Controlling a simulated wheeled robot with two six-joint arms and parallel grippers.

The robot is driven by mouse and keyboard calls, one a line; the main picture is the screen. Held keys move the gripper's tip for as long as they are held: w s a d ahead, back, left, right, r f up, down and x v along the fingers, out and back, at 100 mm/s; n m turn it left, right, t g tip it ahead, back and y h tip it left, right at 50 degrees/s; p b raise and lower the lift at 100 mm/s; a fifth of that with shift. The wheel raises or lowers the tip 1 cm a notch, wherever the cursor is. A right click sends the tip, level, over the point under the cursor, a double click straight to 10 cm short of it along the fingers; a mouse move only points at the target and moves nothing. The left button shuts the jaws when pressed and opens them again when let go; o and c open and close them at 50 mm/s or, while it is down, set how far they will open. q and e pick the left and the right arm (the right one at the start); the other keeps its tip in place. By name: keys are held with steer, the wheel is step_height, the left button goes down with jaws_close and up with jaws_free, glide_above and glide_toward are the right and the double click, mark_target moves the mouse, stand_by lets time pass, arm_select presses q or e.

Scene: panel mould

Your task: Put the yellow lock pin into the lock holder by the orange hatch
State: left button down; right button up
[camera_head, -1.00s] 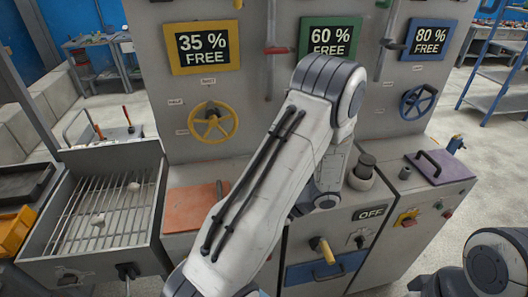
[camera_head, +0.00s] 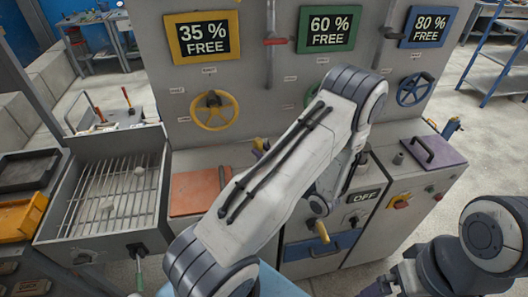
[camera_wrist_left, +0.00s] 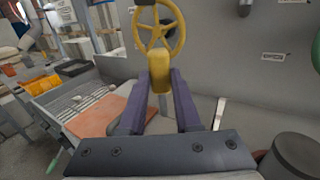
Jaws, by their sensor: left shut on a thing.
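My left gripper (camera_wrist_left: 160,85) is shut on the yellow lock pin (camera_wrist_left: 160,70), which sticks out between the purple fingers in the left wrist view. In the head view a yellow end of the pin (camera_head: 262,144) shows past my left arm, which hides most of that gripper. It is above the bench, right of the orange hatch (camera_head: 196,191). The hatch also shows left of the fingers in the wrist view (camera_wrist_left: 108,113). I cannot make out the lock holder clearly. My right gripper (camera_head: 379,288) is partly in view at the bottom, its opening unclear.
A yellow handwheel (camera_head: 215,112) is on the upright panel behind the pin. A grill tray (camera_head: 107,195) stands left of the hatch. A purple plate with a handle (camera_head: 433,152) lies on the right cabinet. A yellow knob (camera_head: 319,231) juts from the front.

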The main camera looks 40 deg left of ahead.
arm_select(q)
steer(key=shift+f+b, duration=2.45)
steer(key=shift+f, duration=0.45)
steer(key=shift+f+b, duration=2.4)
steer(key=shift+f, duration=0.4)
steer(key=c, duration=0.5)
jaws_free()
steer(key=shift+d, duration=0.15)
steer(key=shift+d, duration=0.4)
steer(key=d+b, duration=0.1)
steer(key=d, duration=0.2)
steer(key=s+d+b, duration=0.1)
steer(key=d, duration=0.2)
steer(key=s+d+b, duration=0.1)
steer(key=d, duration=0.2)
steer(key=shift+d, duration=0.15)
